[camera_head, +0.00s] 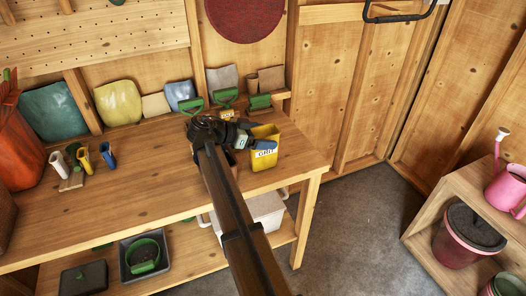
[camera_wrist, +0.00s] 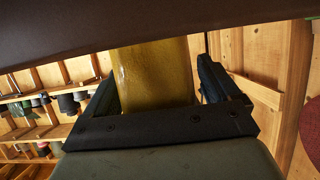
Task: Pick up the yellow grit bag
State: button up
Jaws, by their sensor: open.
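The yellow grit bag (camera_head: 267,160) stands upright on the workbench near its right end, with a white GRIT label on its front. My gripper (camera_head: 254,142) is at the upper part of the bag, and my arm hides some of the left side. In the wrist view the yellow bag (camera_wrist: 157,75) shows between the two dark fingers, one on each side. The fingers are open, and whether either touches the bag cannot be told.
The wooden workbench (camera_head: 135,205) holds small tools at left and an orange-red container (camera_head: 38,140). Green-handled items and a small yellow labelled item (camera_head: 228,114) are behind my gripper. A white bin (camera_head: 262,212) is below. A shelf with a pink watering can (camera_head: 506,187) stands right.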

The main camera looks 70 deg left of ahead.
jog(key=shift+w, duration=0.15)
grip_shut()
dwell(0.8)
